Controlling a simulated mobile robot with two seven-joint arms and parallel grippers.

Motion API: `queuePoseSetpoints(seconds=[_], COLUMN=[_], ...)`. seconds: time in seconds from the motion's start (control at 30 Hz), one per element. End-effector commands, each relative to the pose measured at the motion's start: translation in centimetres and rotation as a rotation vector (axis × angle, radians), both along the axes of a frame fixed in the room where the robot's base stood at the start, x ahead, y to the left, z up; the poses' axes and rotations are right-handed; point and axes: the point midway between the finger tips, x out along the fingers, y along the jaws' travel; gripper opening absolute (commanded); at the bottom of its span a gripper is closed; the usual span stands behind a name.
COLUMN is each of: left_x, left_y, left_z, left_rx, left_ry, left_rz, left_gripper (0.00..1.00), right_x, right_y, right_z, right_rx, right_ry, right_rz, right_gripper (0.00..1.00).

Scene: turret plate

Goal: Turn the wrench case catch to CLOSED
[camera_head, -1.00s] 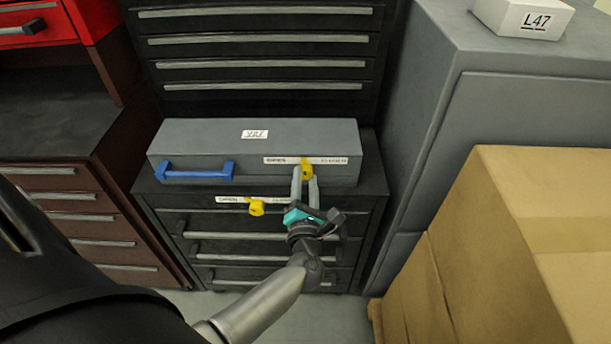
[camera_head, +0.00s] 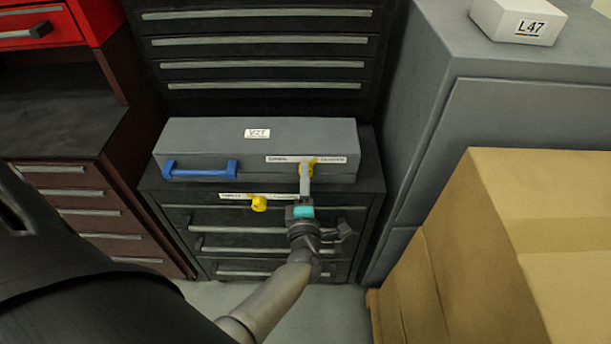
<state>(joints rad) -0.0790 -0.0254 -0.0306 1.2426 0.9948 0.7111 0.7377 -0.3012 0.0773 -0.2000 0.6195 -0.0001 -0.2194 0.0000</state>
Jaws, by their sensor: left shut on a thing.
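The grey wrench case (camera_head: 215,140) lies on the dark drawer cabinet, with a blue handle (camera_head: 200,170) on its front left and a small white V27 label on top. A yellow catch (camera_head: 307,166) sits on the case front at the right, under a white label strip (camera_head: 290,159) whose words are too small to read. My left gripper (camera_head: 305,178) is shut on this yellow catch, and its fingers partly hide it. The fingers appear rolled, showing nearly edge-on. My right gripper is not in view.
A second yellow catch (camera_head: 259,203) with its own label is on the drawer cabinet (camera_head: 235,222) just below the case. A cardboard box (camera_head: 530,220) and a grey cabinet (camera_head: 530,120) stand to the right. A brown drawer unit (camera_head: 70,190) stands to the left.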

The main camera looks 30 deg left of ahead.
Motion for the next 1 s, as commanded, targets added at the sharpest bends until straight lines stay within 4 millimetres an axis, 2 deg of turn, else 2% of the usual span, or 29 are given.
queuePoseSetpoints(seconds=[0.3,0.73,0.77,1.0], left_x=[-0.05,-0.04,-0.05,-0.01], left_y=[-0.05,-0.06,-0.05,-0.04], left_z=[-0.10,-0.11,-0.11,-0.06], left_rx=[0.067,0.074,0.074,0.073], left_ry=[0.044,0.048,0.048,0.046], left_rz=[0.000,-0.001,-0.001,-0.001], left_gripper=[0.00,0.00,0.43,0.70], right_x=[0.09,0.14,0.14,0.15], right_y=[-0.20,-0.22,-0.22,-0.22], right_z=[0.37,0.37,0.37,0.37], right_rx=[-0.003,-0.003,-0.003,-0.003], right_ry=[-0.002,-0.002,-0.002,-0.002], right_rz=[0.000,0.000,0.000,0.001], right_gripper=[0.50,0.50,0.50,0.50])
